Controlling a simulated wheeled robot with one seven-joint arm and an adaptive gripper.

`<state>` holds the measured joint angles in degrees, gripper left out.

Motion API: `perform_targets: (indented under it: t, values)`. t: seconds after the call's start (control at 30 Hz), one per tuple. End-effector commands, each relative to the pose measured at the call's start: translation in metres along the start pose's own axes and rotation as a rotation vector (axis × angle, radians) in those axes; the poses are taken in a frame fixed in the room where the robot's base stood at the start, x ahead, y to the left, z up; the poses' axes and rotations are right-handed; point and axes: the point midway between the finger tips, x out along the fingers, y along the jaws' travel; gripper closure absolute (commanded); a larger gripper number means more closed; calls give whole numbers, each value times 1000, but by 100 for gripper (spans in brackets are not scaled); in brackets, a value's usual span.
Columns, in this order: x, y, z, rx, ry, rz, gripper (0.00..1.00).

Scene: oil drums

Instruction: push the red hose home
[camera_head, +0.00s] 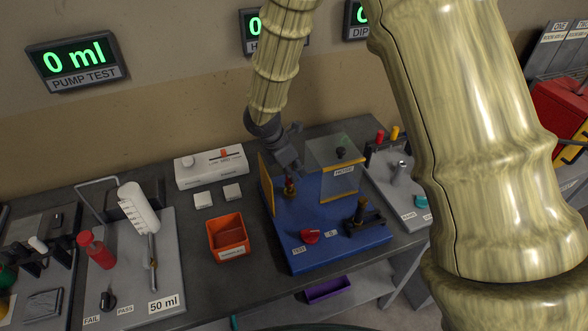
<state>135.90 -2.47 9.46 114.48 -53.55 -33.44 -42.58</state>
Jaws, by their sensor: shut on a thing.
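My gripper (290,167) points down over the back left of the blue test board (345,243). It is shut on a small piece, mostly hidden by the fingers, which seems to be the end of the red hose. A small brass and dark red fitting (290,186) stands upright just below the fingertips. I cannot tell how deep the hose sits in it. A red knob (310,236) and a black and brass fitting (363,218) are at the front of the board.
A clear guard panel (334,170) stands right of my gripper and a yellow-edged panel (266,184) close on its left. An orange bin (228,238) is left of the board. A grey board with a white cylinder (138,208) is further left. My arm hides much of the right side.

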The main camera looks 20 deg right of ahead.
Motion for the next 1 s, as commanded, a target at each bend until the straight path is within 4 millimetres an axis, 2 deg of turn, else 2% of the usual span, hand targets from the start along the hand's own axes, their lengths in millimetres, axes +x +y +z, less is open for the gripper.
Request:
perform_targets:
  t: [0.37,1.0]
  values:
    - [10,0,-4,0,0,0,100]
    - [9,0,-3,1,0,0,100]
